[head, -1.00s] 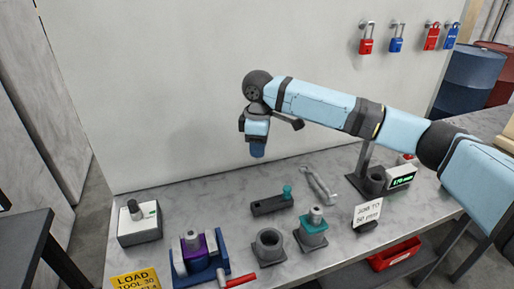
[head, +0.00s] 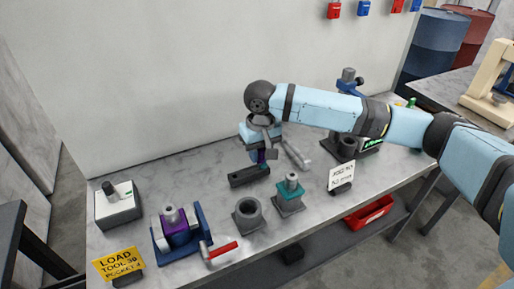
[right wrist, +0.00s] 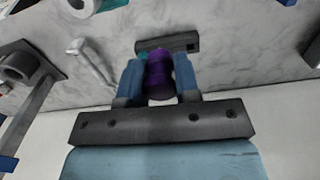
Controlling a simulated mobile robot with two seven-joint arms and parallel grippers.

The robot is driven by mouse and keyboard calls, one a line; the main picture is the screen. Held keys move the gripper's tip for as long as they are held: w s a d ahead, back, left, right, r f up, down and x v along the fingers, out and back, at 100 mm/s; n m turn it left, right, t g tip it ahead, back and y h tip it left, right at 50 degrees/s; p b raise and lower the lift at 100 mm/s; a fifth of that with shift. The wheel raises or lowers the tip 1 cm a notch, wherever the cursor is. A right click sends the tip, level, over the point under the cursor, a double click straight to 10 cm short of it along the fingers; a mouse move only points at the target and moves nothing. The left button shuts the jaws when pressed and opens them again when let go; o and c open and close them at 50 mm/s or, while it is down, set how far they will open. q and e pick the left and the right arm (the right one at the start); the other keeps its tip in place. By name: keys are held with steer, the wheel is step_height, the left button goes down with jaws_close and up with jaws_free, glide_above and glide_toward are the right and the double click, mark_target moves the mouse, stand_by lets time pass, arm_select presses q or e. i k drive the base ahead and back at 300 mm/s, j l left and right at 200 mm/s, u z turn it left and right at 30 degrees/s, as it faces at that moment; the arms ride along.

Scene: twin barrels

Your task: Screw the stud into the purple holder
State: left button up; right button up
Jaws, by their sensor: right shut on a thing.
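My right gripper (head: 262,155) points down over the dark stud block (head: 247,177) and is shut on a purple stud (right wrist: 159,78). In the right wrist view the stud sits between the blue fingers (right wrist: 158,82). The block (right wrist: 180,41) lies just beyond it, and a teal piece (right wrist: 143,56) shows beside it. I cannot tell whether the purple stud still sits in the block. The purple holder (head: 179,238) stands upright, with a grey top, in the blue vise (head: 203,226) at the front left. My left gripper is not in view.
A grey empty socket (head: 248,214) and a teal holder on a grey stand (head: 290,189) are right of the vise. The vise's red handle (head: 222,250) sticks out in front. A grey box (head: 118,205) and yellow sign (head: 119,262) are at left; a white sign (head: 342,175) is at right.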

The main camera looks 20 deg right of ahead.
mark_target(175, 221)
steer(key=j+z, duration=0.25)
steer(key=j, duration=0.15)
steer(key=k+j+z, duration=0.1)
steer(key=j+z, duration=0.15)
steer(key=j, duration=0.15)
steer(key=k+j+z, duration=0.1)
steer(key=j+z, duration=0.55)
steer(key=j, duration=0.35)
